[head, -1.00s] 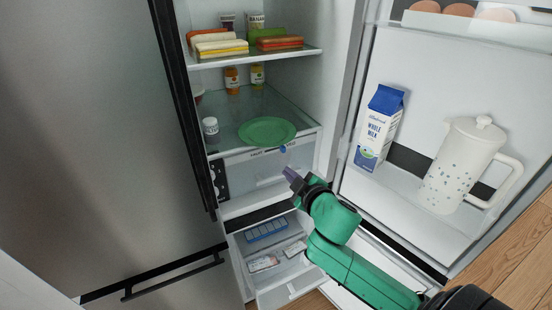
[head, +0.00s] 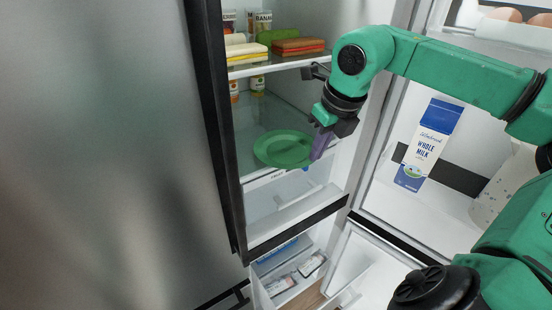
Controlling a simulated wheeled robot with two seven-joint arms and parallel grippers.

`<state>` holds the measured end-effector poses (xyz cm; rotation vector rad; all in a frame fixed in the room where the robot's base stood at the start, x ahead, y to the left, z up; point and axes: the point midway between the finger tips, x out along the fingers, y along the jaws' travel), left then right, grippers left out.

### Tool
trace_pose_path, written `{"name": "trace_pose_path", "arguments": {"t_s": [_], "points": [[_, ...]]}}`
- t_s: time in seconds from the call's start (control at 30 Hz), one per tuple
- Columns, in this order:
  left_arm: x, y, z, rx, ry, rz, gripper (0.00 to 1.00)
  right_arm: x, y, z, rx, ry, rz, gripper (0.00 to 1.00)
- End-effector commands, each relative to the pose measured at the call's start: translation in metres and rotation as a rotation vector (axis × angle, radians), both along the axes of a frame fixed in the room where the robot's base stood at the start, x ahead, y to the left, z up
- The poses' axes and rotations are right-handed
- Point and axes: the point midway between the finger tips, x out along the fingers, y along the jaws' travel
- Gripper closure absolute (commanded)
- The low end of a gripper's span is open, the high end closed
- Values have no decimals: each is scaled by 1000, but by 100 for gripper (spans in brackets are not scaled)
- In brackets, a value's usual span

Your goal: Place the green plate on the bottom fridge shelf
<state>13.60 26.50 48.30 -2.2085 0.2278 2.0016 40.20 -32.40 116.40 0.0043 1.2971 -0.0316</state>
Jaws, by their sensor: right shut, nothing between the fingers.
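The green plate (head: 284,150) lies flat on the glass bottom shelf (head: 252,118) of the open fridge, near the shelf's front edge. My right gripper (head: 318,156) is at the plate's right rim, with its purple fingers pointing down. The fingers look shut with nothing held; whether they touch the rim I cannot tell. My right arm comes in from the right across the open door. My left gripper is not in view.
The door on the right holds a milk carton (head: 428,145) and a white pitcher (head: 503,185), partly hidden by my arm. An open freezer drawer (head: 290,285) is below. A closed steel door (head: 110,150) fills the left.

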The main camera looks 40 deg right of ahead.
Motion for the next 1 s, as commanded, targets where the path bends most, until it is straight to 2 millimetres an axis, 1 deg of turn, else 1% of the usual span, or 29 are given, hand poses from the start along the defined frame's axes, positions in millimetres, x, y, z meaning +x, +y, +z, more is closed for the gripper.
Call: {"name": "trace_pose_path", "arguments": {"t_s": [0.07,0.13,0.17,0.3,0.4,0.47,0.53,0.7,0.73,0.83,1.0], "points": [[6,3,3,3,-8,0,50,1,0,-5,0,3,1,100],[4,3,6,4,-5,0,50,4,0,-14,2,5,3,100],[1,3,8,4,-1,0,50,5,0,-20,2,5,4,100],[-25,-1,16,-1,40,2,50,13,1,-48,6,6,6,100],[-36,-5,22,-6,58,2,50,19,1,-70,7,7,5,100],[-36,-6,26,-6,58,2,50,23,1,-83,8,8,4,100],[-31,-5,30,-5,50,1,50,27,0,-97,8,7,2,100],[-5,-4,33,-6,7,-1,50,40,-2,-96,1,7,0,100],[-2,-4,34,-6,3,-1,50,43,-2,-96,2,7,1,100],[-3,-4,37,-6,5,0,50,52,-2,-95,1,6,0,100],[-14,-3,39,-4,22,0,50,64,-2,-96,3,2,3,100]]}}
